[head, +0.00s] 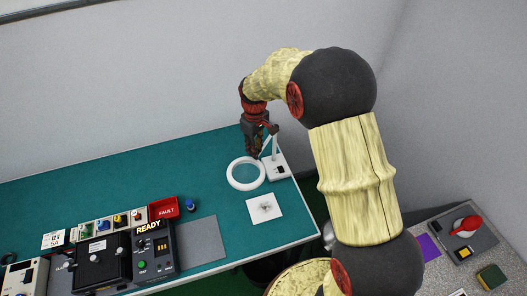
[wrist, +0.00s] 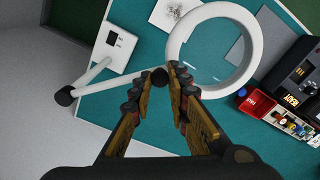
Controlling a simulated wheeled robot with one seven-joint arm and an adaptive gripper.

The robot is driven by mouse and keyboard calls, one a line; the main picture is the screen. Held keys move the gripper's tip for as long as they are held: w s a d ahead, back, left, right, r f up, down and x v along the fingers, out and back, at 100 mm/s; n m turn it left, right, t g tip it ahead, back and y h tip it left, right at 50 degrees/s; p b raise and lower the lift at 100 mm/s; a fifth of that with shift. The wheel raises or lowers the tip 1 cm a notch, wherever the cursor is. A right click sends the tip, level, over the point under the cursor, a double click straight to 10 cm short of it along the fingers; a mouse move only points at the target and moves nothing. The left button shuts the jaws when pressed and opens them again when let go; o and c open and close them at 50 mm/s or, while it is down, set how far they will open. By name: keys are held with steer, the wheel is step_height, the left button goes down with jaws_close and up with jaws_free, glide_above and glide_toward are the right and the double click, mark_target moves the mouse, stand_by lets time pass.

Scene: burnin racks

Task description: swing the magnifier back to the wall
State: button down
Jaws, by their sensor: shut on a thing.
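The magnifier has a white ring (head: 246,186) around a clear lens, set over the green bench top. In the wrist view the ring (wrist: 258,50) fills the upper right. Its white base (head: 277,172) stands on the bench to the right of the ring. In the wrist view the base (wrist: 112,48) is at upper left, with a thin white arm and a dark joint (wrist: 65,96) beside it. My gripper (wrist: 158,78) is shut on a dark knob (wrist: 159,74) of the magnifier near the ring. In the head view my gripper (head: 256,152) hides that contact.
The grey wall (head: 120,90) runs behind the bench (head: 110,185). A white card (head: 264,212) with a dark mark lies in front of the ring. A red FAULT tray (head: 164,208), a READY tester (head: 155,254) and a grey mat (head: 200,240) stand front left. The back left of the bench is clear.

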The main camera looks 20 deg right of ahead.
steer(key=w+a+m, duration=0.3)
steer(key=w+m, duration=1)
steer(key=w, duration=0.4)
steer(key=shift+w+a+p, duration=0.15)
steer(key=shift+w+p, duration=0.05)
steer(key=shift+p, duration=0.25)
steer(key=shift+r, duration=0.1)
steer(key=c, duration=1.9)
jaws_free()
steer(key=shift+w, duration=0.15)
steer(key=shift+o, duration=1.1)
step_height(320, 180, up, 12)
